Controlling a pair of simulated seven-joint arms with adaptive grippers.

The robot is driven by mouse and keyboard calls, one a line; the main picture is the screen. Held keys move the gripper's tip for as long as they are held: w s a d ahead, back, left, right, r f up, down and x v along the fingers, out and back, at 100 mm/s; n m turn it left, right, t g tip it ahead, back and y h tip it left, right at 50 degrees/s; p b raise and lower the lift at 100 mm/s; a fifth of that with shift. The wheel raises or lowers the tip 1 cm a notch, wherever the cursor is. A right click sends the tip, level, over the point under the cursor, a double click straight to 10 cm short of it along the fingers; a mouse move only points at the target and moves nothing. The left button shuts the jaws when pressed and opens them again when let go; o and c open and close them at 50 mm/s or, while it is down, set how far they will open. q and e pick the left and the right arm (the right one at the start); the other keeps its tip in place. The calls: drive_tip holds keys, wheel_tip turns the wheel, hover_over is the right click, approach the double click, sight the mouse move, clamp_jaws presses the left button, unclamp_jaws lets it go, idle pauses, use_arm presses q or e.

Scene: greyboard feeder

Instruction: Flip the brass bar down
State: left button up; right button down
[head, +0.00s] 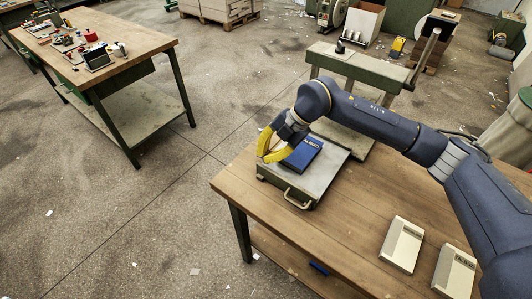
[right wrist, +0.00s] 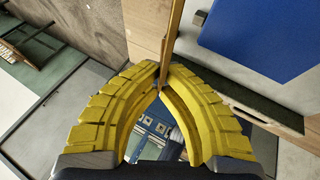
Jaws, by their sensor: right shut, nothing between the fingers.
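My right gripper (head: 268,157) has yellow ribbed fingers and is over the left end of the grey metal feeder (head: 318,184), beside a blue lettered block (head: 301,154). In the right wrist view its fingertips (right wrist: 165,76) meet, with nothing held between them. A thin brass bar (right wrist: 173,38) runs from the top edge of that view down to the fingertips. It looks close to them; I cannot tell whether they touch. In the head view the bar cannot be made out clearly near the gripper. The blue block shows large in the wrist view (right wrist: 262,35). My left gripper is not in view.
The feeder stands on a wooden table (head: 350,225), with a handle (head: 298,199) on its front. Two pale boxes (head: 402,245) (head: 455,270) lie at the right. A green-grey bench stands behind. The table's middle is clear. Another cluttered table (head: 130,45) is far left.

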drive_tip(key=c, duration=2.1)
unclamp_jaws()
drive_tip(key=o, duration=0.5)
drive_tip(key=shift+r, duration=0.1)
drive_tip(key=v, duration=1.1)
drive_tip(key=shift+d+r, duration=0.2)
drive_tip(key=shift+r, duration=0.1)
